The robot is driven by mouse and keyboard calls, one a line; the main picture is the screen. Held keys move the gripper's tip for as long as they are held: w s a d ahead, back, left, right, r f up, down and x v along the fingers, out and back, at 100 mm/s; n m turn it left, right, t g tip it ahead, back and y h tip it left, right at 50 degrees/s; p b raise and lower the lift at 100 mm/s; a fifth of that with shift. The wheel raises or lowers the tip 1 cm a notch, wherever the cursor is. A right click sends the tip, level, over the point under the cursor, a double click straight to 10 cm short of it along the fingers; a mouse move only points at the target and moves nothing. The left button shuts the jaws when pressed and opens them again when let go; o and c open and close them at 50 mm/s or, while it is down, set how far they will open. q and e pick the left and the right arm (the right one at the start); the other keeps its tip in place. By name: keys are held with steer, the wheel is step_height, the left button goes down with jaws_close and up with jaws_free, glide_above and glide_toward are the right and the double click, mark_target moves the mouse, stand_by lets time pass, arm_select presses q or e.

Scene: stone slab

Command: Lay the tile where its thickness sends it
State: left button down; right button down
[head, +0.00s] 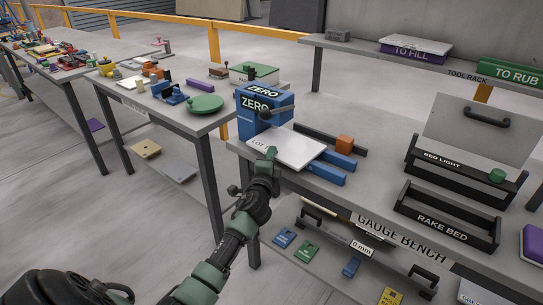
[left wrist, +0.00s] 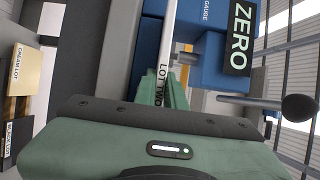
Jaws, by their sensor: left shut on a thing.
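The pale tile (head: 296,148), its near edge lettered LOT, lies flat at the blue gauge (head: 262,110) marked ZERO, on the bench's left end. My left gripper (head: 271,153) is shut on the tile's near left edge. In the left wrist view the tile (left wrist: 171,35) shows edge-on, lettered LOT TWO, between the green fingers (left wrist: 162,88), with the gauge (left wrist: 208,50) beside it. Whether the tile touches the gauge's inner faces is hidden. The RAKE BED tray (head: 446,219) and BED LIGHT tray (head: 455,165) stand to the right. My right gripper is not in view.
Blue bars (head: 325,176) and a dark rail with an orange block (head: 344,145) lie right of the tile. A grey panel with a handle (head: 480,135) stands behind the trays. The TOOL RACK shelf (head: 440,65) runs behind. Coloured tags (head: 306,251) lie below the bench.

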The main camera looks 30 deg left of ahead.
mark_target(286, 161)
arm_select(q)
steer(key=shift+f, duration=0.1)
stand_by(0.6)
steer(key=shift+d, duration=0.15)
steer(key=shift+s+d, duration=0.1)
steer(key=shift+d, duration=0.25)
steer(key=shift+s+d+b, duration=0.15)
steer(key=shift+d+b, duration=0.15)
steer(key=shift+d, duration=2.05)
steer(key=shift+s+d+r+b, duration=0.15)
steer(key=shift+d+b, duration=0.25)
steer(key=shift+d, duration=1.4)
steer(key=shift+s+d+r+b, duration=0.1)
steer(key=shift+d+b, duration=0.25)
steer(key=shift+d, duration=1.45)
steer(key=c, duration=1.4)
jaws_free()
